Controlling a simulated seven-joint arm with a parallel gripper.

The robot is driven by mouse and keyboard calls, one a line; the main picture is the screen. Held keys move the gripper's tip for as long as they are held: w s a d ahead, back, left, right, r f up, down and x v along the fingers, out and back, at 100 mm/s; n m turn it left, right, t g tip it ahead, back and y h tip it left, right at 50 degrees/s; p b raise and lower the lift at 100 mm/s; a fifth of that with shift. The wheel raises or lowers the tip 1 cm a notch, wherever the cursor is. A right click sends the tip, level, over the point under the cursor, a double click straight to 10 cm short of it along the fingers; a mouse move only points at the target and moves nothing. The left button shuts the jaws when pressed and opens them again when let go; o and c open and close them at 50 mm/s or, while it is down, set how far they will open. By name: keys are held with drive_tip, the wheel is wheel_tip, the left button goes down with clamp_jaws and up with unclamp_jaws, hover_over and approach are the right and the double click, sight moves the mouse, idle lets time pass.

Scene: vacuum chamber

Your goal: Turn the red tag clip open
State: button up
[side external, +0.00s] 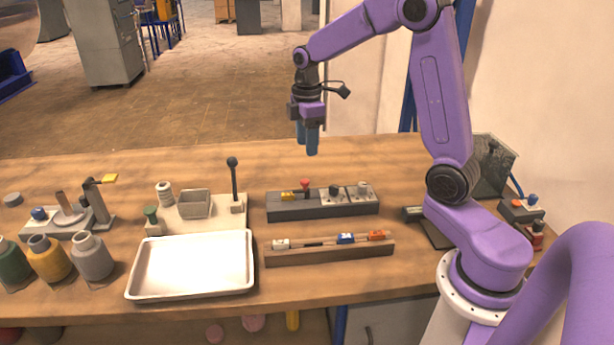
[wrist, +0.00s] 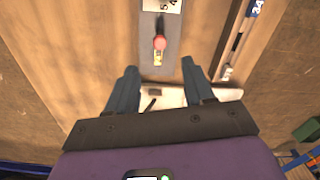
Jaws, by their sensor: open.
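The wooden clip rail (side external: 330,254) lies at the front right of the table, with a white clip (side external: 281,244), a blue clip (side external: 346,238) and an orange-red clip (side external: 376,235) on it. The orange-red clip is at the rail's right end; I cannot tell its turn. The wrist view shows the white clip (wrist: 227,72) and part of the blue one (wrist: 256,8). A red knob (side external: 305,186) stands on the dark block behind the rail, and it also shows in the wrist view (wrist: 160,42). My gripper (side external: 312,152) is open and empty, high above the table; its fingers (wrist: 159,66) show in the wrist view.
The dark block (side external: 290,209) also bears a yellow piece (side external: 288,196), a black knob and a pale knob. A white tray (side external: 190,265) lies left of the rail. A tall black lever (side external: 233,180) stands behind the tray. Bottles (side external: 92,258) stand at the far left.

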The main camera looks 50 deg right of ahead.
sight(307, 181)
wheel_tip(307, 181, down, 11)
drive_tip(key=shift+r, duration=0.1)
idle(0.3)
clamp_jaws()
